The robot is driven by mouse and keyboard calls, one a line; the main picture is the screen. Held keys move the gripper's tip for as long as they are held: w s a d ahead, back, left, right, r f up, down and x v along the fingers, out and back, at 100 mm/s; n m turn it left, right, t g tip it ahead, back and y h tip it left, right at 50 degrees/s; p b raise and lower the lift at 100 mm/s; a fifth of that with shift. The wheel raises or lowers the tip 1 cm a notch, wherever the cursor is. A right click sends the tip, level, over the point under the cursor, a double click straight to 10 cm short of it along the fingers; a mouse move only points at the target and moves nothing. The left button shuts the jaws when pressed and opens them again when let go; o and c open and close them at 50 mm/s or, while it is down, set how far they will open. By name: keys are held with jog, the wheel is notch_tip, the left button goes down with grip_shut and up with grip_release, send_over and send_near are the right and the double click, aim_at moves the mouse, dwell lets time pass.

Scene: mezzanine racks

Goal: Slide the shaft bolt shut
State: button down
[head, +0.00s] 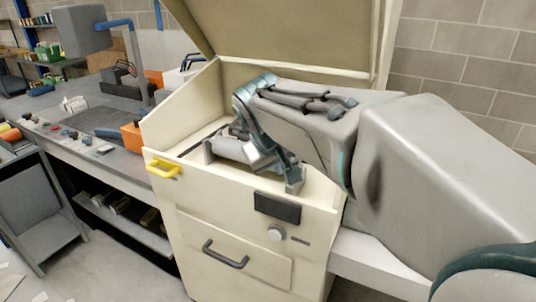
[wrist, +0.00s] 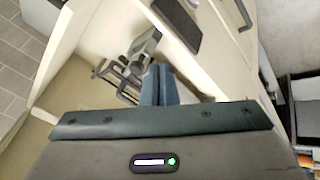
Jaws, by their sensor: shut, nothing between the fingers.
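A grey metal fitting (head: 228,149) with a rounded body lies inside the open cream cabinet; it looks like the shaft bolt. In the wrist view, grey bars and brackets (wrist: 122,77) of this fitting show just left of my fingers. My gripper (wrist: 158,70) is shut and empty, its blue-grey fingers together and pointing into the cabinet. In the head view my gripper (head: 258,158) is over the right part of the fitting and hides some of it. I cannot tell whether the fingers touch it or how far the bolt is slid.
The cream cabinet (head: 170,195) has a raised lid (head: 285,30), side walls, a yellow handle (head: 162,168), a dark panel (head: 277,207), a round knob (head: 276,234) and a drawer handle (head: 225,255). A workbench (head: 75,150) with tools stands left. A block wall (head: 465,75) is behind.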

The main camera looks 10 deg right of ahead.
jog(key=shift+n+t, duration=0.4)
jog(key=w+a+r, duration=0.2)
jog(key=w+a, duration=0.1)
jog(key=shift+d, duration=0.1)
jog(key=x, duration=1)
jog(key=shift+d+f, duration=0.1)
jog(key=shift+w+d+r+p, duration=0.1)
jog(key=shift+w+d+p, duration=0.25)
jog(key=shift+d, duration=0.2)
jog(key=shift+w+d+r+p, duration=0.1)
jog(key=shift+w+d+p, duration=0.15)
jog(key=shift+d+p, duration=0.25)
jog(key=shift+w+d+f, duration=0.15)
jog(key=shift+w+d, duration=0.15)
jog(key=shift+d, duration=0.35)
